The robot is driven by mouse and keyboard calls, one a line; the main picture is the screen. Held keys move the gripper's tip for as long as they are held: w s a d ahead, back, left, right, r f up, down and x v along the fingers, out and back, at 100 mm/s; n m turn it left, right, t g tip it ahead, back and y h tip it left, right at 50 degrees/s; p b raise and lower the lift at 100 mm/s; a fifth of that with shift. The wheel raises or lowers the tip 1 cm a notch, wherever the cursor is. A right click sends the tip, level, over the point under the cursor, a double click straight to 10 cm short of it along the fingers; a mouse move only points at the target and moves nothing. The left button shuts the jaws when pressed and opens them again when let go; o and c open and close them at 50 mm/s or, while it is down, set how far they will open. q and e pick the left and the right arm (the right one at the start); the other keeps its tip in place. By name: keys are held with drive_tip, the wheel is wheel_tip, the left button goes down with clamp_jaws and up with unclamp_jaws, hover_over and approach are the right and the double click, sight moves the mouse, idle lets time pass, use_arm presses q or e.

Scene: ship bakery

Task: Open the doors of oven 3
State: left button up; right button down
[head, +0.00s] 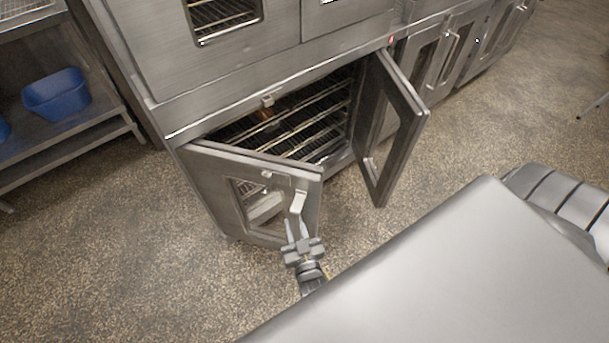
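The lower oven in front of me has two framed metal doors with windows. Its left door (208,170) stands partly open, swung out toward me. Its right door (401,140) stands wide open. Wire racks (310,130) show inside the cavity. My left gripper (293,232) is at the handle (298,203) on the free edge of the left door, with its fingers close to the lower end of the handle. I cannot tell whether the fingers grip it. My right gripper is not in view; no oven number is readable.
An upper oven (170,45) sits above the open one. More ovens with closed doors (462,45) stand to the right. A metal shelf (70,135) with a blue bin (57,95) stands at the left. The speckled floor (130,260) at the lower left is clear.

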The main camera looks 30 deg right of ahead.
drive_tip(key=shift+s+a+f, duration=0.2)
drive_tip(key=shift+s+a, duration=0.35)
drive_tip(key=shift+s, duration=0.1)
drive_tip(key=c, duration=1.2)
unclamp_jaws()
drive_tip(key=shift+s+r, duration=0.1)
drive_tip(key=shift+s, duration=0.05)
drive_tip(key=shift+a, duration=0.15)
